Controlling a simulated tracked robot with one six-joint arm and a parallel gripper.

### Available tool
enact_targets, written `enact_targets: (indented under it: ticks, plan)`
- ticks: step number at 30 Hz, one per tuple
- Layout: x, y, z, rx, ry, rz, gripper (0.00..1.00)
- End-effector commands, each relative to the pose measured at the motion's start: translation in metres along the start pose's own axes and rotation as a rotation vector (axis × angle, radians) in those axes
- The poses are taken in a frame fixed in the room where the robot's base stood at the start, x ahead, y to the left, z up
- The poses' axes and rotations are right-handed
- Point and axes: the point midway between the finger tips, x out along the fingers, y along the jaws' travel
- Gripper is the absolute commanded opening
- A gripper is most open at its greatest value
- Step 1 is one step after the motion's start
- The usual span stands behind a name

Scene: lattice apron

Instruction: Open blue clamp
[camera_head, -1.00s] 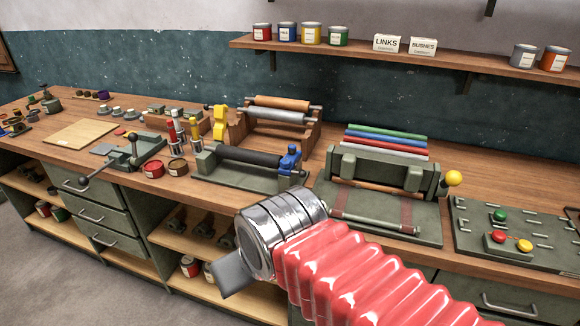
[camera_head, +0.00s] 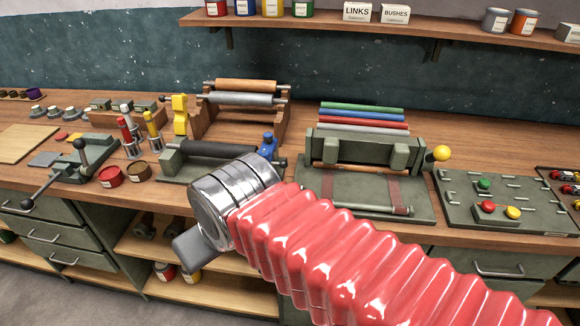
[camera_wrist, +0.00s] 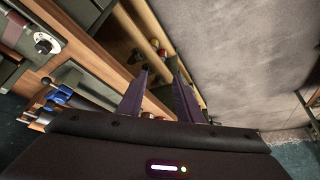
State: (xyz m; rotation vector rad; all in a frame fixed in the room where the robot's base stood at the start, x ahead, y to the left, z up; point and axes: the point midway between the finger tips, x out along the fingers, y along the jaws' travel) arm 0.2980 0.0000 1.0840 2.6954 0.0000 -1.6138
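The blue clamp (camera_head: 267,147) stands at the right end of a green-grey fixture with a black roller (camera_head: 215,149) on the bench. Its lower part is partly hidden behind my silver wrist in the head view. The clamp also shows at the left of the wrist view (camera_wrist: 58,97). My gripper (camera_head: 192,248) is in front of the bench, below and left of the clamp and apart from it. In the wrist view its two dark fingers (camera_wrist: 162,72) stand apart with nothing between them, over the bench's open lower shelves.
Right of the clamp is a green-grey press (camera_head: 365,150) with a yellow knob. A button panel (camera_head: 500,205) lies farther right. Red and brown tins (camera_head: 111,176) and a lever tool (camera_head: 80,165) are on the left. The floor before the bench is clear in the wrist view.

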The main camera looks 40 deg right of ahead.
Motion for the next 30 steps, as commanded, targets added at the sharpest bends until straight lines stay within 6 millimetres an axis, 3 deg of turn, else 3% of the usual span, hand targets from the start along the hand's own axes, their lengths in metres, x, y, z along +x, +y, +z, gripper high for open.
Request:
enact_targets:
  ticks: [8, 11, 21, 30]
  plan:
    - [0.007, 0.006, 0.002, 0.091, -0.063, -0.011, 0.38]
    - [0.015, 0.017, 0.004, 0.186, -0.126, -0.028, 0.38]
    - [0.044, 0.042, 0.006, 0.632, -0.371, -0.137, 0.38]
    - [0.064, 0.072, -0.005, 1.039, -0.531, -0.291, 0.38]
